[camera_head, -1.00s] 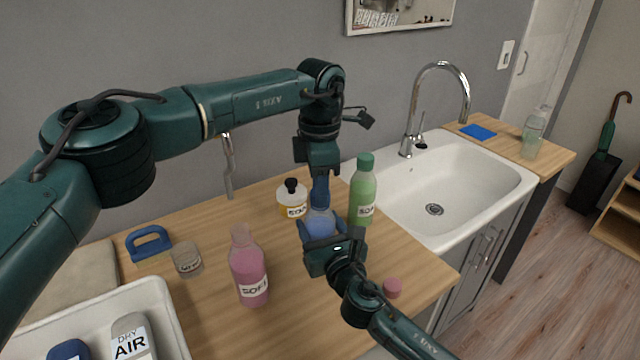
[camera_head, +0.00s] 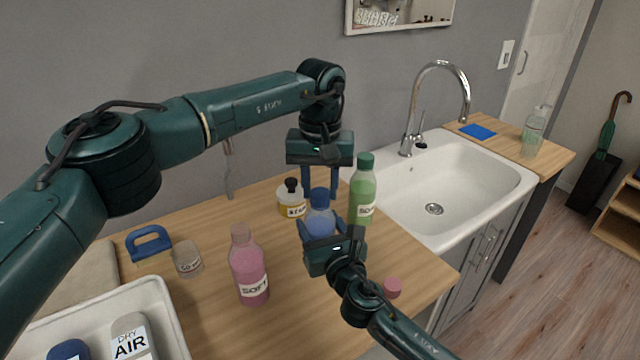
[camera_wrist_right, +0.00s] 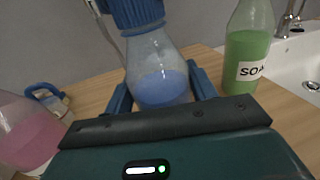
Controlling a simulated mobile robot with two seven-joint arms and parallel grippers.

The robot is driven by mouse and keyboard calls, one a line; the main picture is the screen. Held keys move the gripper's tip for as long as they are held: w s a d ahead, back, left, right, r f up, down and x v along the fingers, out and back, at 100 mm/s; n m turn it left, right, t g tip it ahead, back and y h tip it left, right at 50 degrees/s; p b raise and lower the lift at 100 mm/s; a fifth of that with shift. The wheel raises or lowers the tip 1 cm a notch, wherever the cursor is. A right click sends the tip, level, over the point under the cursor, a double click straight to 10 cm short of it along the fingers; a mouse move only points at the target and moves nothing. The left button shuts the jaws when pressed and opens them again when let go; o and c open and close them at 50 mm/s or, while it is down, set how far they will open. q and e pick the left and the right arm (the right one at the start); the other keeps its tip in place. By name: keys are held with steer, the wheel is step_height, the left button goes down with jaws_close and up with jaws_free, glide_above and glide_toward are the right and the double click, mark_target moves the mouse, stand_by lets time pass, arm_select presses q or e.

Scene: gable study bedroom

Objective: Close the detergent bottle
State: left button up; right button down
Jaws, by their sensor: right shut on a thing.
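The detergent bottle (camera_head: 320,222) is clear with blue liquid and stands upright on the wooden counter. A ribbed blue cap (camera_head: 319,197) sits on its mouth; in the right wrist view the cap (camera_wrist_right: 135,12) is cut by the top edge. My right gripper (camera_head: 325,236) is shut around the bottle's body, and its fingers flank the bottle (camera_wrist_right: 160,78) in the wrist view.
A green bottle (camera_head: 362,192) stands close at right, a yellow-labelled jar (camera_head: 291,203) behind. An uncapped pink bottle (camera_head: 248,268), a small jar (camera_head: 187,260) and a blue handled item (camera_head: 148,243) are left. The sink (camera_head: 440,180) is right.

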arm_select(q)
steer(key=o, duration=0.5)
step_height(320, 180, up, 12)
steer(key=shift+r, duration=0.1)
stand_by(0.4)
arm_select(e)
steer(key=shift+c, duration=2)
jaws_free()
arm_select(q)
steer(key=shift+f+b, duration=0.35)
steer(key=shift+f, duration=0.05)
arm_select(e)
steer(key=v, duration=1.3)
steer(key=shift+s, duration=0.15)
